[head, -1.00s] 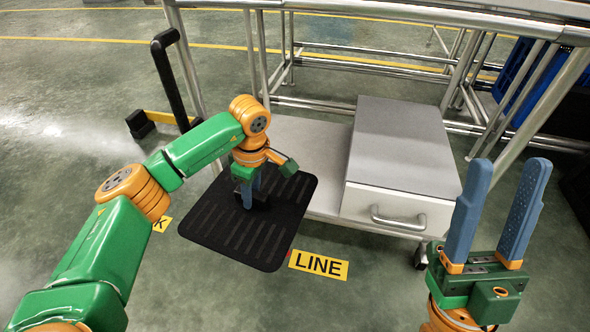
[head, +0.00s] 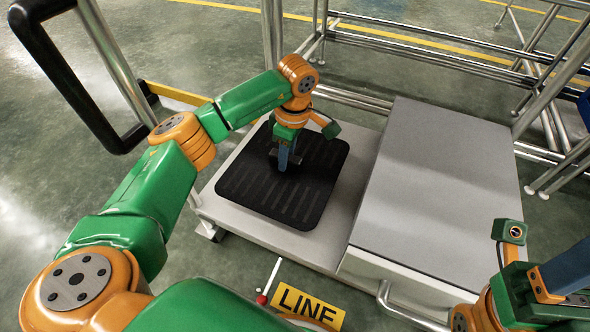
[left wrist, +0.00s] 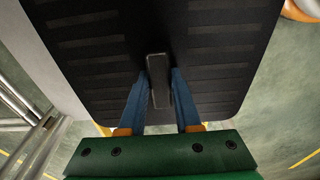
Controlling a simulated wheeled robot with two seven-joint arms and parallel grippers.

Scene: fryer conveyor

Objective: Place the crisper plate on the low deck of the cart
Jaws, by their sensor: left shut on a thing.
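The crisper plate (head: 251,188) is a flat black square with rounded corners and rows of slots. In the head view it lies over the left part of the cart's low deck (head: 345,205), a light grey surface. My left gripper (head: 284,160) points down and is shut on the plate's short upright handle. The left wrist view shows the blue fingers on either side of the handle (left wrist: 158,80) and the plate (left wrist: 215,60) beyond. I cannot tell whether the plate touches the deck. My right gripper (head: 560,275) is cut off at the lower right edge; its fingertips are out of frame.
The cart's black push handle (head: 75,85) rises at the left. Steel frame rails run behind. A yellow LINE floor label (head: 308,306) lies in front.

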